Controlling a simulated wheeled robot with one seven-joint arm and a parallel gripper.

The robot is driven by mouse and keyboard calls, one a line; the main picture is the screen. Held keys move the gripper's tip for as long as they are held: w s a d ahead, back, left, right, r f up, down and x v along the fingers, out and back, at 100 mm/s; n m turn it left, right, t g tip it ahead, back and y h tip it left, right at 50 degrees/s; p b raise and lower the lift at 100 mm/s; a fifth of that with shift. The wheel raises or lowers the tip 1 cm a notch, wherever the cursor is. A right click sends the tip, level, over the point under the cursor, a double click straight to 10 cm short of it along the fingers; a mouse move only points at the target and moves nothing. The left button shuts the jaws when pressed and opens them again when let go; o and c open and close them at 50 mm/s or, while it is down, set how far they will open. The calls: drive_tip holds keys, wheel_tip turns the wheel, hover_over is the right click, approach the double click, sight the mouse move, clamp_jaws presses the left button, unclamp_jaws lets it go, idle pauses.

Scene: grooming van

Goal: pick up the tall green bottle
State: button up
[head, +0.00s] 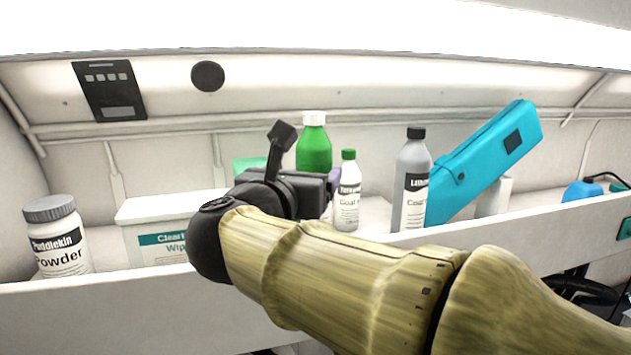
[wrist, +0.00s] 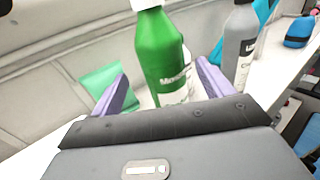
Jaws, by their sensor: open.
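The tall green bottle (head: 314,148) has a white cap and stands on the shelf, partly hidden behind my gripper in the head view. In the wrist view the green bottle (wrist: 161,58) shows a white label and stands ahead, in line with the gap between my purple fingers. My gripper (wrist: 158,85) is open, with one finger to each side of the bottle's lower part in the picture. In the head view only a bit of a purple finger (head: 336,178) shows. I cannot tell whether the fingertips reach around the bottle.
A small white bottle with a green cap (head: 347,195) and a grey bottle (head: 411,180) stand to the right. A turquoise case (head: 485,162) leans behind them. A wipes box (head: 160,240) and powder jar (head: 58,240) stand left. The shelf's front lip (head: 120,309) runs along the front.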

drive_tip(key=shift+x, duration=0.75)
drive_tip(key=shift+d, duration=0.1)
drive_tip(key=shift+w+d+p, duration=0.2)
drive_tip(key=shift+w+p, duration=0.35)
drive_tip(key=shift+p, duration=0.3)
drive_tip(key=p+x, duration=0.3)
drive_tip(key=shift+w+d+f, duration=0.15)
drive_tip(key=shift+w+f, duration=0.05)
drive_tip(key=shift+f, duration=0.05)
drive_tip(key=shift+w+f, duration=0.2)
drive_tip(key=shift+w, duration=0.15)
drive_tip(key=shift+s, duration=0.1)
drive_tip(key=shift+c, duration=0.2)
drive_tip(key=c, duration=1.3)
drive_tip(key=shift+o, duration=0.2)
